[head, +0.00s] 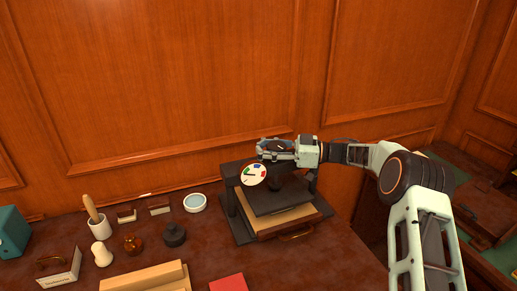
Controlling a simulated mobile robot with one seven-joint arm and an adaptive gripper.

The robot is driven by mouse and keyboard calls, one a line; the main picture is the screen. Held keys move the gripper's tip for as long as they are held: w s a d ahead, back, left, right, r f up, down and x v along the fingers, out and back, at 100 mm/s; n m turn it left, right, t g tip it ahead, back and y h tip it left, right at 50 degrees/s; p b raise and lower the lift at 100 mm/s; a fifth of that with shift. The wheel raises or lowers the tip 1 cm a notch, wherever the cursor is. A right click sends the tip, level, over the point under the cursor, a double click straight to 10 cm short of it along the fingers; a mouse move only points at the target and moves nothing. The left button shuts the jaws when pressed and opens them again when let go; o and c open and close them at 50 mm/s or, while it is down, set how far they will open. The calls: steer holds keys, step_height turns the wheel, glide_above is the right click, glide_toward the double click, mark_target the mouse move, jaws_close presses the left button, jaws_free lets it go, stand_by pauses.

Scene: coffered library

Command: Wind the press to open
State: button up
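A black press (240,229) stands on the brown desk against the wood-panelled wall. Its dark plate lies over a tan block or stack with a brown drawer or board at the front, fitted with a brass handle (296,236). A round white dial (254,175) with coloured marks faces me at the press's upper left; its needle is too small to read. My gripper (268,149) is above the press top, pointing left, just above the dial. It hides the press's winding part, and I cannot tell whether its fingers touch or grip anything.
Left of the press are a white-rimmed round dish (195,203), a black inkwell (174,235), a brown bottle (133,244) and a white cup with a wooden-handled tool (100,225). A red book (229,284) and tan boxes (146,279) lie in front.

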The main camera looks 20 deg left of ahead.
steer(key=o, duration=0.5)
steer(key=d, duration=0.4)
steer(key=w+d, duration=0.1)
steer(key=d, duration=0.7)
steer(key=shift+w, duration=0.4)
steer(key=shift+o, duration=0.3)
steer(key=shift+a, duration=0.1)
